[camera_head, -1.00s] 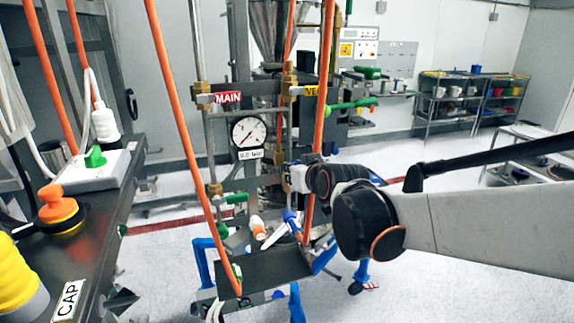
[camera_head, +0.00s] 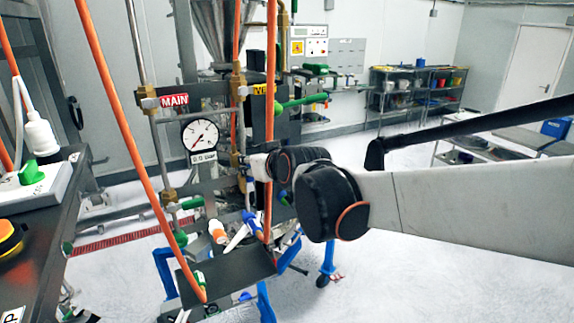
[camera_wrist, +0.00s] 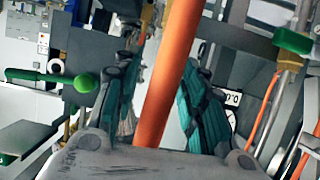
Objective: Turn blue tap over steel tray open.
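The blue tap (camera_head: 250,221) is in the head view, low on the rig, just above the steel tray (camera_head: 235,275). It is not seen in the wrist view. My gripper (camera_head: 250,166) is above the tap, beside the gauge and at an orange hose (camera_head: 269,120) that partly covers it. In the wrist view my gripper (camera_wrist: 160,90) has its two teal-padded fingers apart, with the orange hose (camera_wrist: 168,70) running between them in the picture. Nothing is visibly gripped. Whether the hose touches a finger cannot be told.
A second orange hose (camera_head: 120,140) slants down to the tray. A gauge (camera_head: 200,136) and a green-handled valve (camera_head: 300,103) are close to my gripper. A dark bench (camera_head: 50,230) stands at the left.

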